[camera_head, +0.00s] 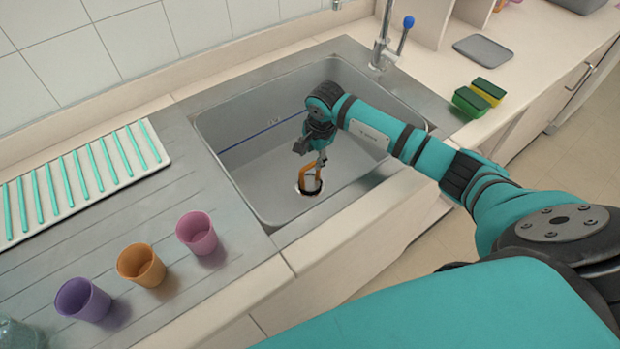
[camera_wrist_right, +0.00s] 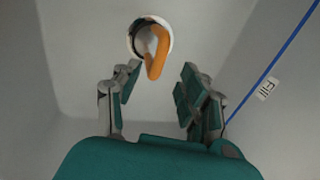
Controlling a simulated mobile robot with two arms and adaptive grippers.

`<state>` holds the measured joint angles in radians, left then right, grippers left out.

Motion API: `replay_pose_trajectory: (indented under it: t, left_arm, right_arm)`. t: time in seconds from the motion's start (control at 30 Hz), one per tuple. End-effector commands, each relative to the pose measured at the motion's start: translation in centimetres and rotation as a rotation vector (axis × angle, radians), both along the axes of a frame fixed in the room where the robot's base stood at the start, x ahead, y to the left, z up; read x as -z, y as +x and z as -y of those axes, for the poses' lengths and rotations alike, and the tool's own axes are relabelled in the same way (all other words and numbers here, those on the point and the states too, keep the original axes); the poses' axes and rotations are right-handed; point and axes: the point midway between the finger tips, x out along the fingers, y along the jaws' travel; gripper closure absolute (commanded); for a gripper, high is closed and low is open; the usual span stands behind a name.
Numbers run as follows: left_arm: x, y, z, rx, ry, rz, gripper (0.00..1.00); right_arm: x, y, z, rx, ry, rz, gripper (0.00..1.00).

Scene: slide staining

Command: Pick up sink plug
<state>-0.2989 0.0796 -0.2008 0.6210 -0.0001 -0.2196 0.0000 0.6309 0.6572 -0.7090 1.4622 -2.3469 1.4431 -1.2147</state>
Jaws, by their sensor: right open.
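The sink plug (camera_head: 310,177) has an orange loop handle and sits at the drain in the bottom of the grey sink basin (camera_head: 250,170). The plug also shows in the right wrist view (camera_wrist_right: 157,50), at the top centre, with the orange handle pointing toward my gripper. My right gripper (camera_head: 316,160) reaches down into the basin, just above the handle. Its open fingers show in the right wrist view (camera_wrist_right: 156,88), one on each side below the handle, with nothing held between them. My left gripper is not in view.
Purple (camera_head: 83,300), orange (camera_head: 141,265) and pink (camera_head: 197,233) cups stand on the drainboard left of the basin. A tap (camera_head: 383,40) rises behind it. Sponges (camera_head: 478,97) lie on the right counter. The basin walls surround my right gripper.

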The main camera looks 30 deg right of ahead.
Motion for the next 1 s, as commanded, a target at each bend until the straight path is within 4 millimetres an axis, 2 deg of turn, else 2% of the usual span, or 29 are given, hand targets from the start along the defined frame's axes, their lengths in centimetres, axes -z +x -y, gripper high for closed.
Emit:
replay_pose_trajectory:
  t: [0.17,0.4,0.7,1.0]
  left_arm:
    - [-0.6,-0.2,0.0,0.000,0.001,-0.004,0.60]
    - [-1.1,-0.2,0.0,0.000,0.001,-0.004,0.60]
    - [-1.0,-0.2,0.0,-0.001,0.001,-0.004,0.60]
    - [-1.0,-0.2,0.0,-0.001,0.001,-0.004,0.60]
  right_arm:
    - [1.4,0.1,-0.3,0.000,0.003,-0.004,0.58]
    - [4.8,0.7,-0.5,0.001,0.002,-0.001,0.58]
    - [5.4,0.8,-0.4,0.000,0.000,0.000,0.58]
    - [5.3,0.8,-0.4,0.000,0.000,0.000,0.96]
